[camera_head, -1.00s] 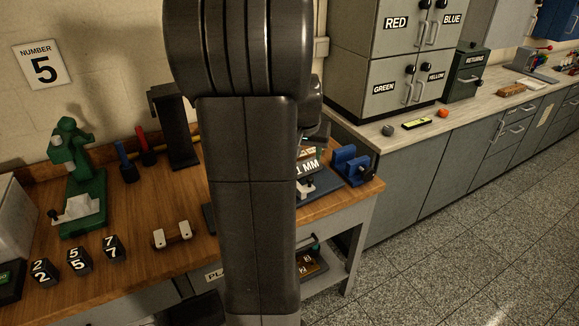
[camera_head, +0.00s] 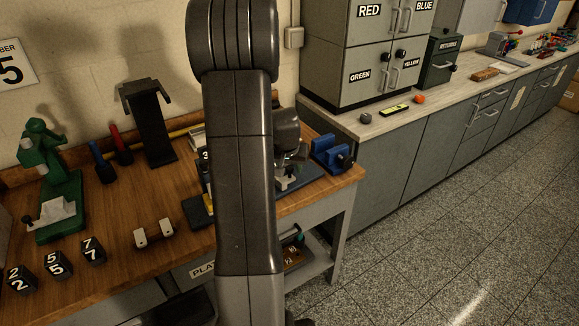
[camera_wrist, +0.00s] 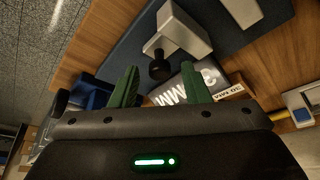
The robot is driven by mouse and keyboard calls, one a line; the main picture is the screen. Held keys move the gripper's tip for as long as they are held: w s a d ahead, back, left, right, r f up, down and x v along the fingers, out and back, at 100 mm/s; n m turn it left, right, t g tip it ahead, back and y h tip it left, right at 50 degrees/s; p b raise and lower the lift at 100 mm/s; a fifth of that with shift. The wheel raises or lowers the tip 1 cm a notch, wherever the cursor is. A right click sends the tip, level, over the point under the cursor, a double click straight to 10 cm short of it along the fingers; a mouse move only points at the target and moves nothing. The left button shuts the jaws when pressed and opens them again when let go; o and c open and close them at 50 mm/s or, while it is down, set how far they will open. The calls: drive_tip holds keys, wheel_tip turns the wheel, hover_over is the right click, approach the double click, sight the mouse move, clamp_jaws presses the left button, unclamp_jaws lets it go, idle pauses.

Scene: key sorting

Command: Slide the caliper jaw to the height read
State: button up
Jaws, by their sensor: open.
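In the wrist view my gripper (camera_wrist: 162,87) is open, its two green fingers apart with nothing held between them. Just beyond the fingertips is a pale block with a black round knob (camera_wrist: 158,67), which looks like the caliper jaw (camera_wrist: 184,30). It stands over a dark blue base plate (camera_wrist: 118,42). A white sign with "MM" lettering (camera_wrist: 205,76) shows beside the right finger. In the head view my arm hides most of the caliper; part of its blue base (camera_head: 306,182) shows at the bench's right end. The height reading is not fully legible.
A blue vise (camera_head: 331,153) stands right of the caliper, near the bench edge. The floor at right is clear.

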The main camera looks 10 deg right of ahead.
drive_tip(key=c, duration=0.7)
drive_tip(key=shift+w+d+b, duration=0.15)
drive_tip(key=shift+d+b, duration=0.1)
drive_tip(key=shift+b, duration=0.1)
drive_tip(key=o, duration=0.7)
drive_tip(key=v, duration=1.3)
drive_tip(key=shift+r+p, duration=0.3)
drive_tip(key=shift+r, duration=0.05)
